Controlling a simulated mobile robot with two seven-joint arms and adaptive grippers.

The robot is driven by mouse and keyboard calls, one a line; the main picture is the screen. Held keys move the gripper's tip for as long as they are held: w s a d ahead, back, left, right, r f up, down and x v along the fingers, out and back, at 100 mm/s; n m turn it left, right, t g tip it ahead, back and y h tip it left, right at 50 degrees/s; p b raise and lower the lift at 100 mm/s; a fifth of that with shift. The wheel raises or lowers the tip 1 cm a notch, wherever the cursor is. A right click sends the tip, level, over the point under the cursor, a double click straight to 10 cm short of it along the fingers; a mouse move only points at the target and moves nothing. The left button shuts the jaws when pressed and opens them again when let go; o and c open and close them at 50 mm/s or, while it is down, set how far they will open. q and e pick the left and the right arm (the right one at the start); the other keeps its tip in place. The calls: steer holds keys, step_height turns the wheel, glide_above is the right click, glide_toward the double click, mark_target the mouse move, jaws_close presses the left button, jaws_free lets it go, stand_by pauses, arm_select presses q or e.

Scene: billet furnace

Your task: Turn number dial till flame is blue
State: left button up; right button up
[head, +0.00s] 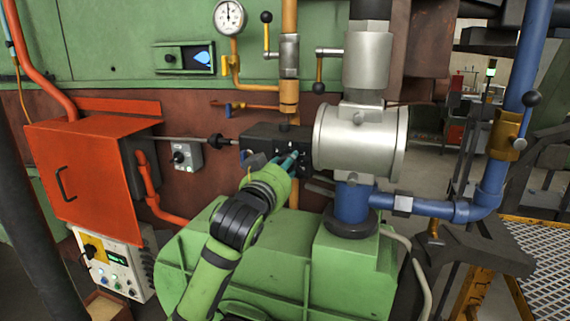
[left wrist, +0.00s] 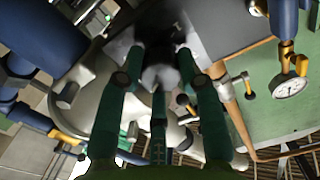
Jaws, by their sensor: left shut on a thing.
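My left gripper (head: 289,161) reaches up to the front of a black valve block (head: 262,148) beside the silver cylinder. In the left wrist view its dark green fingers (left wrist: 163,68) are shut on a pale grey knob (left wrist: 160,78), which I take to be the number dial. Any numbers on it are not readable, and in the head view the fingers mostly hide it. A small sight window (head: 184,57) on the green wall shows a light blue flame (head: 203,56). My right gripper is not in view.
A large silver cylinder (head: 357,141) and blue pipe (head: 425,207) stand close right of the gripper. A pressure gauge (head: 229,17) and lever valves are above. An orange box (head: 85,170), a grey switch box (head: 186,157) and a white control box (head: 118,268) are left.

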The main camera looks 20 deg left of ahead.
arm_select(q)
steer(key=shift+f+m+p, duration=0.15)
steer(key=shift+m+p, duration=0.95)
steer(key=shift+m, duration=0.45)
steer(key=shift+f+m+p, duration=0.15)
steer(key=shift+m+p, duration=0.9)
steer(key=shift+m, duration=0.5)
steer(key=o, duration=1.1)
steer(key=shift+o, duration=0.2)
steer(key=shift+a, duration=0.15)
steer(key=shift+r, duration=0.1)
